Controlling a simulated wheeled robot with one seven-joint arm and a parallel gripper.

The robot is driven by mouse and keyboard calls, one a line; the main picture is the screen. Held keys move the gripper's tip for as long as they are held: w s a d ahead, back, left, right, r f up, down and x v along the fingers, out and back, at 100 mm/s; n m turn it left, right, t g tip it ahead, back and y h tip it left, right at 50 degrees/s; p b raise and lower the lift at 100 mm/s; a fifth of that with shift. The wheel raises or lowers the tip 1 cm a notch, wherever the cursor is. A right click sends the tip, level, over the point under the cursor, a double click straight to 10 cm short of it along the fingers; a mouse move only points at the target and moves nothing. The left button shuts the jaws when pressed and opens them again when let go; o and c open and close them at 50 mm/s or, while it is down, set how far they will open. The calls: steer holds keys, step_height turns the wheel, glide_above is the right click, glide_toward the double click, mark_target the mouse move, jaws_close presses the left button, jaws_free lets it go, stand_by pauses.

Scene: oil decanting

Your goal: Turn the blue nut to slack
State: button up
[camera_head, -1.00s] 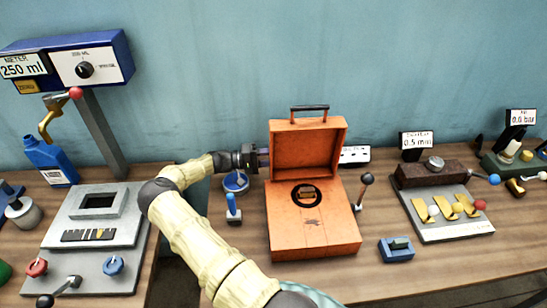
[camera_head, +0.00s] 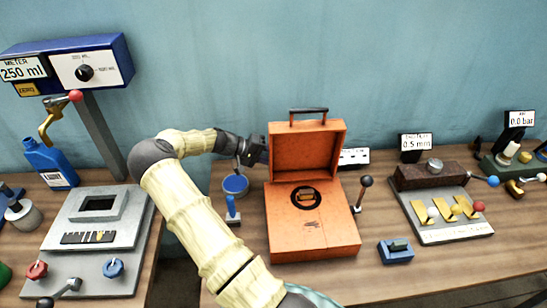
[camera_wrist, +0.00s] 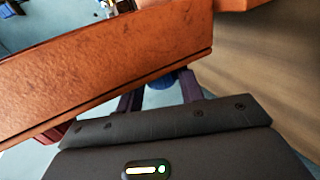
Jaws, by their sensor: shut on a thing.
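My gripper (camera_head: 262,155) is beside the left edge of the orange case's upright lid, where its fingers are partly hidden in the head view. In the wrist view my gripper (camera_wrist: 160,98) has its two dark fingers around a round blue piece, which I take to be the blue nut (camera_wrist: 160,82). The fingers are shut on it. The orange case (camera_wrist: 100,65) covers the fingertips and most of the nut. The nut cannot be made out in the head view.
The orange case (camera_head: 312,232) stands open with its lid raised, close to my gripper. A blue-topped round can (camera_head: 235,184) and a blue-handled lever (camera_head: 232,208) stand just below my wrist. A blue block (camera_head: 396,250) lies to the right. The front table edge is clear.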

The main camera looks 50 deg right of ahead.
steer(key=shift+w, duration=0.1)
stand_by(0.3)
steer(key=o, duration=1)
steer(key=b+v, duration=0.3)
steer(key=v, duration=1.4)
steer(key=shift+w+a+r, duration=0.15)
steer(key=shift+r, duration=0.05)
